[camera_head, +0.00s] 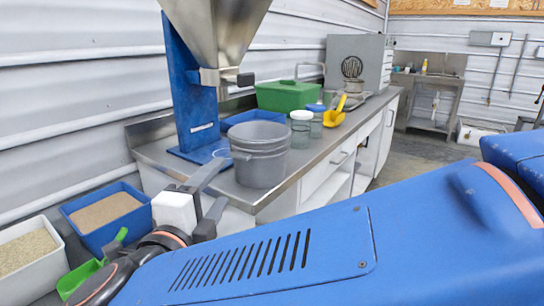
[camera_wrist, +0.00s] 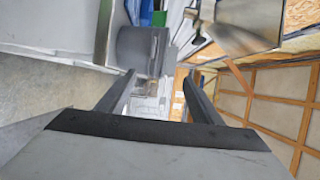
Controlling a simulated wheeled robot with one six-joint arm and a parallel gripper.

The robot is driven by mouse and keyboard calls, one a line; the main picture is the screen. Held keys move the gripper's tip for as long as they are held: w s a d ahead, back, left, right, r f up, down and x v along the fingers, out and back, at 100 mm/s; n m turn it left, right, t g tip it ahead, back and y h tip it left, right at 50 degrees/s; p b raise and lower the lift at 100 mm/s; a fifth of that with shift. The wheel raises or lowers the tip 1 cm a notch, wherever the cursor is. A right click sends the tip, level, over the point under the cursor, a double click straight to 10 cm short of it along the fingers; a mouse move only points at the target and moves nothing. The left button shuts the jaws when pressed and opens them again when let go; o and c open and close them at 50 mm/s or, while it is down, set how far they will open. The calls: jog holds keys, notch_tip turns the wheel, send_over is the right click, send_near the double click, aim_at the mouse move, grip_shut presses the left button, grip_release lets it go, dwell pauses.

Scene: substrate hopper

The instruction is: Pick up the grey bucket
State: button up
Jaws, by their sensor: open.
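The grey bucket (camera_head: 262,168) stands upright on the steel counter, near its front edge, below the hopper. In the wrist view, turned on its side, the grey bucket (camera_wrist: 138,46) lies beyond the fingertips, mostly toward the left finger. My gripper (camera_head: 222,181) is in front of the bucket at its left side, with its fingers spread and nothing between them. The wrist view shows the open fingers of my gripper (camera_wrist: 158,76) too. In the head view the upper finger overlaps the bucket's left edge; I cannot tell whether they touch.
The metal hopper (camera_head: 217,35) on its blue stand (camera_head: 190,95) rises behind the bucket. A blue bin (camera_head: 255,115), a green box (camera_head: 287,95), jars (camera_head: 301,130) and a yellow scoop (camera_head: 334,112) stand behind and right. Bins of substrate (camera_head: 105,212) sit at lower left.

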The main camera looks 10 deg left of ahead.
send_near(248, 149)
jog(key=w, duration=0.1)
jog(key=shift+w, duration=2.75)
jog(key=shift+c, duration=0.4)
grip_shut()
